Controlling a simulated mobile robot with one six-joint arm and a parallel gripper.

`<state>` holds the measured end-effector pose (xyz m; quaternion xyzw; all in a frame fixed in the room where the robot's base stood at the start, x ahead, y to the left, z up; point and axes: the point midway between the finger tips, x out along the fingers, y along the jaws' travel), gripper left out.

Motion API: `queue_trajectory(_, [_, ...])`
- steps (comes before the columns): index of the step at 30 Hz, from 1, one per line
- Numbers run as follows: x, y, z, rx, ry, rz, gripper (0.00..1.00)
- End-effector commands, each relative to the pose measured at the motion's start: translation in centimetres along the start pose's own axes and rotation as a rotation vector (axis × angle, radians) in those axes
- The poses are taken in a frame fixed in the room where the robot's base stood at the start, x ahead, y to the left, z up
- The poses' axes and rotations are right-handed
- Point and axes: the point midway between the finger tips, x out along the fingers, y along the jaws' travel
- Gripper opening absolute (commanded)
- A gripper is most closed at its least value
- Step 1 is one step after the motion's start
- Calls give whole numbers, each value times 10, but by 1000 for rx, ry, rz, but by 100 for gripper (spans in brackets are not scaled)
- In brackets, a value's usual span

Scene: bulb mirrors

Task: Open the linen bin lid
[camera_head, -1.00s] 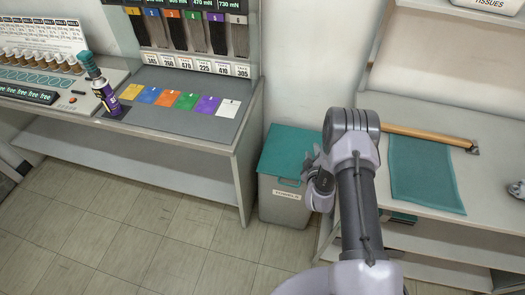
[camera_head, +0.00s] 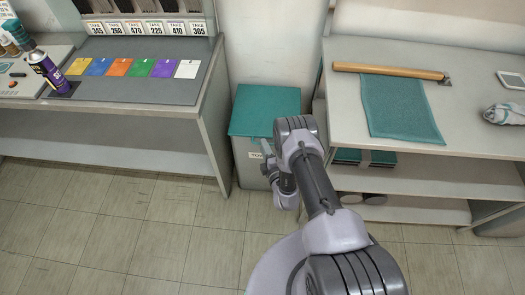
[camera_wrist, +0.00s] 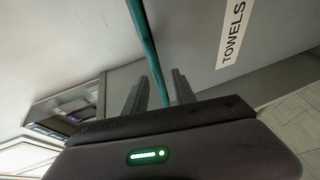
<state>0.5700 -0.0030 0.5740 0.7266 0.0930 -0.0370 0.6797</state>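The linen bin (camera_head: 250,160) is a grey box standing on the floor between the two counters. Its flat teal lid (camera_head: 264,108) is shut. My gripper (camera_head: 268,153) is at the bin's front, by the lid's front edge, partly hidden by my arm. In the wrist view the lid (camera_wrist: 146,40) shows edge-on as a thin teal strip, beside the bin's front with a TOWELS label (camera_wrist: 233,32). The two fingers of my gripper (camera_wrist: 161,76) are apart, with the strip running down between them. Contact with the lid cannot be told.
A counter with coloured cards (camera_head: 130,67) stands left of the bin. A wall is behind the bin. The tiled floor (camera_head: 110,230) in front is clear.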

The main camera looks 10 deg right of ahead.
Motion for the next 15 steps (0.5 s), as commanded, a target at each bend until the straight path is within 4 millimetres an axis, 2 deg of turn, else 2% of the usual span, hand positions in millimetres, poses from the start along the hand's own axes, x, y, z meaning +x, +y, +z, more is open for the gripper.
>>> queue_trajectory(3, [18,-3,1,0,-1,3,32])
queue_trajectory(6, [26,-1,0,0,0,1,32])
queue_trajectory(15, [28,2,0,1,-1,-1,30])
